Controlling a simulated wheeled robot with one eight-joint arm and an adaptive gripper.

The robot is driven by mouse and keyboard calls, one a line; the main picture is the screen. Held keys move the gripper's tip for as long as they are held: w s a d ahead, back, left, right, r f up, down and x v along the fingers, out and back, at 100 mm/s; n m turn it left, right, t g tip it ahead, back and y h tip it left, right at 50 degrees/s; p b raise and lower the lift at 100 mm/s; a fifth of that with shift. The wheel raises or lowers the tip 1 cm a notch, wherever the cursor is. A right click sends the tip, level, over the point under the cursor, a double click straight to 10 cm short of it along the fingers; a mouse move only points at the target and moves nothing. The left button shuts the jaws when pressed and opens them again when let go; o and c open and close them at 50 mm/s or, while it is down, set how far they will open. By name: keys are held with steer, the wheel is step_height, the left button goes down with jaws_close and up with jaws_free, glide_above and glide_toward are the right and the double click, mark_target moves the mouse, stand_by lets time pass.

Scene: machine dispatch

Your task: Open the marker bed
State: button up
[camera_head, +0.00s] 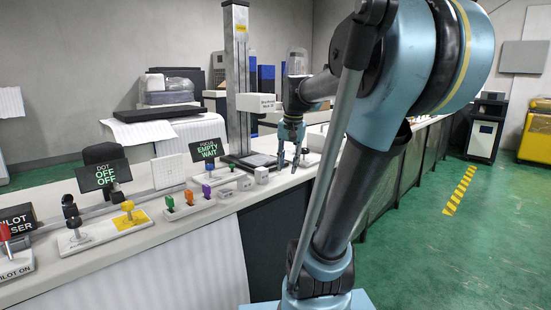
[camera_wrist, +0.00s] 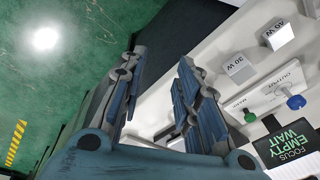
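The marker machine is a tall grey column (camera_head: 236,80) with a white head block (camera_head: 256,103), standing on the white bench. At its foot lies a dark flat base with a grey plate (camera_head: 252,160), which looks like the marker bed. My gripper (camera_head: 289,166) hangs at the right of this base, fingers down, close above the bench. In the wrist view my gripper (camera_wrist: 162,60) has its two fingers apart with nothing between them. The bed's handle or opening edge cannot be made out.
White blocks (camera_head: 245,183) and coloured knobs (camera_head: 207,191) line the bench front. A focus display (camera_head: 207,150) reads EMPTY WAIT; it also shows in the wrist view (camera_wrist: 287,142). A dot display (camera_head: 103,175) reads OFF. Green floor (camera_head: 420,240) is clear at the right.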

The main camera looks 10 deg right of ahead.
steer(key=w+d+r+m, duration=0.1)
steer(key=w+r+m, duration=0.35)
steer(key=w, duration=0.75)
steer(key=w+d+r+m, duration=0.1)
steer(key=w+r, duration=0.6)
steer(key=w, duration=0.5)
steer(key=shift+y, duration=0.3)
steer(key=x, duration=1.7)
steer(key=shift+s+a+f, duration=0.15)
steer(key=shift+s+a, duration=0.1)
steer(key=shift+c, duration=0.6)
jaws_close()
